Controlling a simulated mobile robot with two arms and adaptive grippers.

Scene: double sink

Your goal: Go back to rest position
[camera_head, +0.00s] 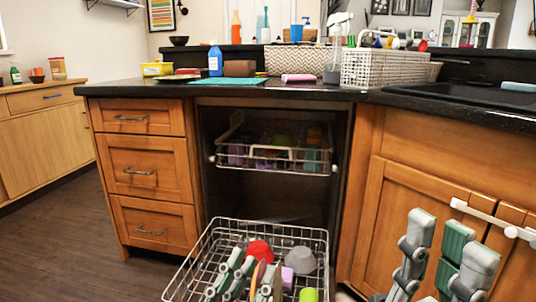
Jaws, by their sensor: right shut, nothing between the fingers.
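My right gripper (446,228) is at the bottom right, in front of the wooden cabinet doors. Its grey-green fingers point up, and it is shut with nothing in it. My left gripper (250,264) is at the bottom centre, low over the pulled-out lower wire rack (318,234) of the dishwasher. Its fingers are small and overlap the dishes, so I cannot tell how far apart they are or whether they touch anything. The rest of the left arm is out of view.
The lower rack holds a red bowl (260,250), a grey bowl (300,259) and a green cup (309,295). The upper rack (290,157) holds several cups. A dark counter (300,92) with a white basket (385,70) runs above. Floor (60,225) is clear at left.

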